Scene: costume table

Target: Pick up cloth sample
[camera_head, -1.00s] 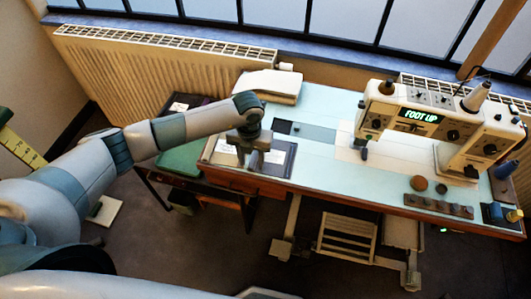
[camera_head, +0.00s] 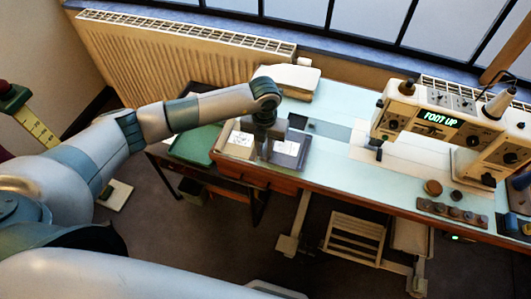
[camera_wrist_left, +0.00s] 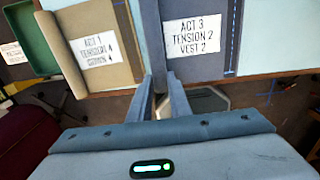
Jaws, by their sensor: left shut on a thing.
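A grey cloth sample (camera_head: 287,152) with a white label lies at the left front of the sewing table. In the left wrist view its label (camera_wrist_left: 193,38) reads ACT 3, TENSION 2, VEST 2. A tan sample (camera_head: 238,145) lies to its left; its label (camera_wrist_left: 93,48) in the wrist view begins with ACT 1. My left gripper (camera_head: 264,151) points down between the two labels. In the wrist view its fingers (camera_wrist_left: 161,77) are shut on the grey sample's near left part. The fingers hide the gripped edge. My right gripper is out of view.
The sewing machine (camera_head: 450,125), its display reading FOOT UP, stands on the table's right. A folded white cloth (camera_head: 288,80) lies at the back left. A green tray (camera_head: 196,145) is left of the table. The pale blue tabletop (camera_head: 335,160) is free right of the samples.

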